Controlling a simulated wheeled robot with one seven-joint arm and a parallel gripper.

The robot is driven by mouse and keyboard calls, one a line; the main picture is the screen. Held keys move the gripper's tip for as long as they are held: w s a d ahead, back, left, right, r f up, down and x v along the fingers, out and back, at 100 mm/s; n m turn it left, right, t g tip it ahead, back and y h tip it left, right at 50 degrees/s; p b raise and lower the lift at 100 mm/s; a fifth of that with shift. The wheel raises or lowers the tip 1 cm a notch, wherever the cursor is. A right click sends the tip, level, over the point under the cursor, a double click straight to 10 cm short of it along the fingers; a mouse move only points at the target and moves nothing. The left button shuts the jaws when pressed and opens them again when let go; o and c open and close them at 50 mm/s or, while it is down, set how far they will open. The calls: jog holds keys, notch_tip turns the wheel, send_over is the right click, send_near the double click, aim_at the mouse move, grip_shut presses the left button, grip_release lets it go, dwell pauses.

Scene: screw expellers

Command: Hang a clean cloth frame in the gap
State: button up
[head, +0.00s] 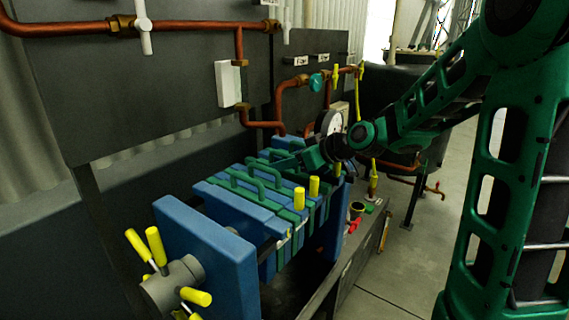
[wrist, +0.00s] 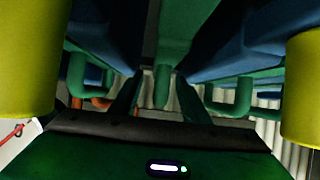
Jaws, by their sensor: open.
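The press stands in the middle of the head view, with blue plates (head: 215,205) and thinner green frames (head: 235,190) hanging side by side between blue end blocks (head: 205,240). The frames have green loop handles on top. My gripper (head: 297,160) is low over the far part of the row. In the wrist view its two dark fingers (wrist: 161,82) are apart, either side of a green handle (wrist: 162,92); I cannot tell whether they touch it. The lower parts of the frames are hidden. I cannot tell which cloth frame is clean, nor see a clear gap.
Yellow grips (head: 314,186) stand up along the press's near side, and yellow cylinders flank my gripper in the wrist view (wrist: 25,65). A pressure gauge (head: 329,122) and copper pipes (head: 282,100) are behind. A yellow-handled screw (head: 172,285) is at the near end. Floor (head: 410,270) is clear at right.

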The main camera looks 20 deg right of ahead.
jog(key=v, duration=1)
jog(key=shift+s+d+r, duration=0.15)
jog(key=shift+s, duration=0.1)
